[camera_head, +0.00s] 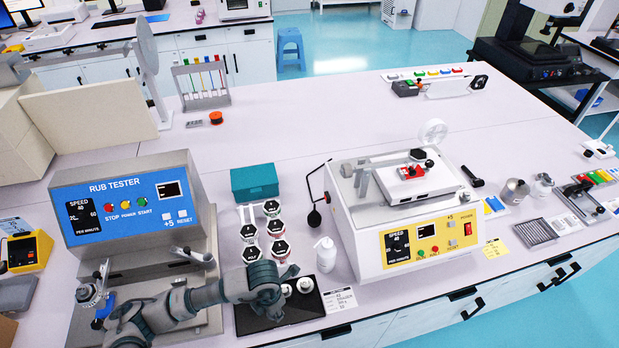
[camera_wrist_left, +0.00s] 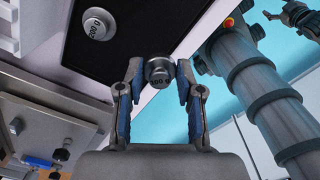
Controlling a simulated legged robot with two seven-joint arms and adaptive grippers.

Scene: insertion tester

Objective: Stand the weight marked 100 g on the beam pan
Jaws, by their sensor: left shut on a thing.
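My left gripper (camera_wrist_left: 158,85) is shut on a small metal weight (camera_wrist_left: 158,73) with a dark marked face. The mark ends in "00 g" in the left wrist view; its first digit is hard to read. A larger weight marked 200 g (camera_wrist_left: 97,25) sits on the tray. I cannot tell which part is the beam pan.
The white and yellow tester (camera_head: 410,225) stands right of the tray. A white bottle (camera_head: 325,254) and black-topped jars (camera_head: 271,208) stand behind the tray. The blue rub tester (camera_head: 130,200) is at the left. In the wrist view the table edge is close to my gripper.

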